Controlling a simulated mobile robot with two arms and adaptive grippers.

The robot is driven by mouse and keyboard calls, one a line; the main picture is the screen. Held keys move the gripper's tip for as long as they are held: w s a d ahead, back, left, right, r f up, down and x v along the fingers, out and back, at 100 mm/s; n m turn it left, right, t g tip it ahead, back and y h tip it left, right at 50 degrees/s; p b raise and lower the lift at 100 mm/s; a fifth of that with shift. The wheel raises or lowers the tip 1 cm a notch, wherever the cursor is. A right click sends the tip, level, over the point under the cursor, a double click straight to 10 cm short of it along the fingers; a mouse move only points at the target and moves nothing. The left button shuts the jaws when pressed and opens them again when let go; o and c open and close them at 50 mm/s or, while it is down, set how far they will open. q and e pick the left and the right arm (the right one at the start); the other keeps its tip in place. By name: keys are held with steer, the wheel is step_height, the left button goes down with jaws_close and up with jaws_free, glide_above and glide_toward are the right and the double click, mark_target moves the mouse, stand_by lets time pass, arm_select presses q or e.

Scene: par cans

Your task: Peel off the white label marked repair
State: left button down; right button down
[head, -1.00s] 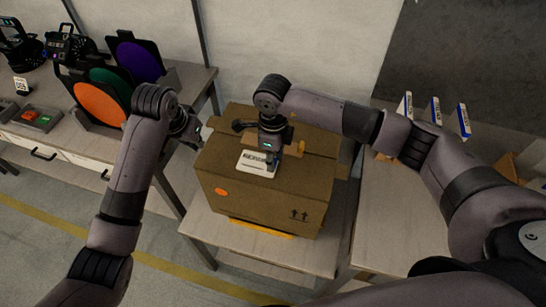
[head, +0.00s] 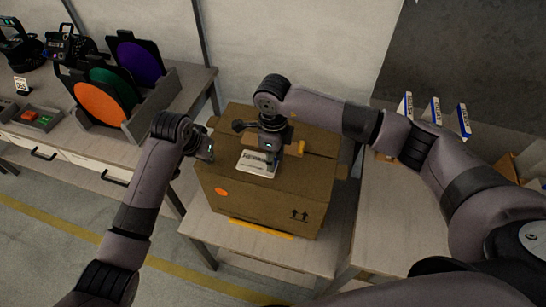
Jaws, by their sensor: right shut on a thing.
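A brown cardboard box (head: 265,205) stands on a small light table. The white label (head: 256,165) with dark print lies on top of the box, towards its left; the print is too small to read surely. My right gripper (head: 272,170) points down at the label's right part and is shut on it; its fingertips are mostly hidden. My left gripper (head: 205,152) is beside the box's upper left edge, apart from the label. Its fingers are too small and dark to tell open from shut.
An orange sticker (head: 221,191) is on the box's front. Coloured filter discs (head: 101,104) stand in a rack on the left bench. White-and-blue boxes (head: 436,112) stand on the right bench. An orange-yellow strip (head: 262,229) lies under the box.

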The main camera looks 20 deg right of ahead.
arm_select(q)
steer(key=shift+s+f, duration=0.1)
steer(key=shift+f, duration=0.15)
arm_select(e)
steer(key=shift+r, duration=0.2)
arm_select(q)
steer(key=shift+s+f, duration=0.15)
steer(key=shift+s, duration=0.05)
arm_select(e)
steer(key=shift+r, duration=3.35)
arm_select(q)
steer(key=shift+w+r, duration=0.15)
steer(key=shift+r, duration=1.75)
steer(key=shift+w+r, duration=0.1)
steer(key=shift+r, duration=1.8)
steer(key=shift+f, duration=0.1)
arm_select(e)
steer(key=shift+f, duration=0.1)
